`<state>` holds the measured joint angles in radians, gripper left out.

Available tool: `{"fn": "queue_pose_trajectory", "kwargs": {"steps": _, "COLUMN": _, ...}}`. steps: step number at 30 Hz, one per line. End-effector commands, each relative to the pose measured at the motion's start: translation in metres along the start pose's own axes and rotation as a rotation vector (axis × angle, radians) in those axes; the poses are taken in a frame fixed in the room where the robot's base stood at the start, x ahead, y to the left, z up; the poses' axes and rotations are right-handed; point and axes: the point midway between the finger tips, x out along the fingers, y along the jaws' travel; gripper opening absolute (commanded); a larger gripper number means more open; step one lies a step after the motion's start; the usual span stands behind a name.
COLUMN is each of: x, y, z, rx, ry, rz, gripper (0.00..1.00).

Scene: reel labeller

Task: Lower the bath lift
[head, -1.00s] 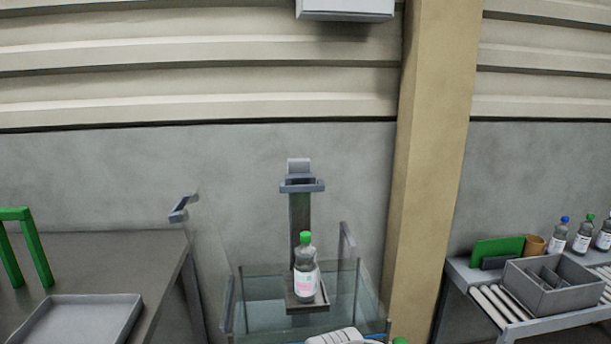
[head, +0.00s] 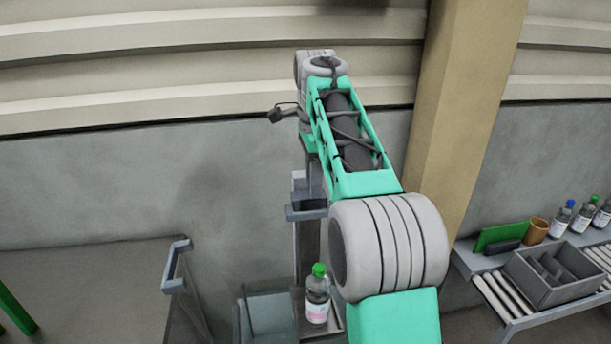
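The bath lift has a dark upright column (head: 305,250) with a blue-grey handle (head: 305,212) across its upper part. Its small platform (head: 299,298) carries a clear bottle (head: 317,296) with a green cap and white label, standing upright. Below is the glass-walled bath (head: 262,312), largely cut off by the frame and my arm. My arm rises in front of the lift and covers the column's right side.
At right, a roller bench holds a grey divided box (head: 555,280) and several bottles. A tan pillar (head: 445,130) stands behind.

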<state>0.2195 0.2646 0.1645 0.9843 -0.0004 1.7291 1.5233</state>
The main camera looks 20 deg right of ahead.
Motion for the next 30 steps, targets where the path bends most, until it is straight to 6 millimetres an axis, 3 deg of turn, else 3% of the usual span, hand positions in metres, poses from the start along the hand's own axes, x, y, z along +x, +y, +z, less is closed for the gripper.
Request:
{"fn": "queue_pose_trajectory", "kwargs": {"steps": 4, "x": 0.008, "y": -0.002, "z": -0.002, "rx": 0.034, "ry": 0.0, "rz": 0.004, "gripper": 0.32}}
{"fn": "queue_pose_trajectory", "kwargs": {"steps": 12, "x": 0.062, "y": -0.002, "z": -0.002, "rx": 0.03, "ry": 0.0, "rz": 0.001, "gripper": 0.32}}
{"fn": "queue_pose_trajectory", "kwargs": {"steps": 15, "x": 0.072, "y": -0.002, "z": -0.002, "rx": 0.03, "ry": 0.0, "rz": 0.0, "gripper": 0.32}}
{"fn": "queue_pose_trajectory", "kwargs": {"steps": 24, "x": 0.074, "y": -0.002, "z": -0.001, "rx": 0.029, "ry": 0.0, "rz": -0.001, "gripper": 0.32}}
{"fn": "queue_pose_trajectory", "kwargs": {"steps": 30, "x": 0.074, "y": -0.002, "z": -0.001, "rx": 0.029, "ry": 0.0, "rz": -0.001, "gripper": 0.15}}
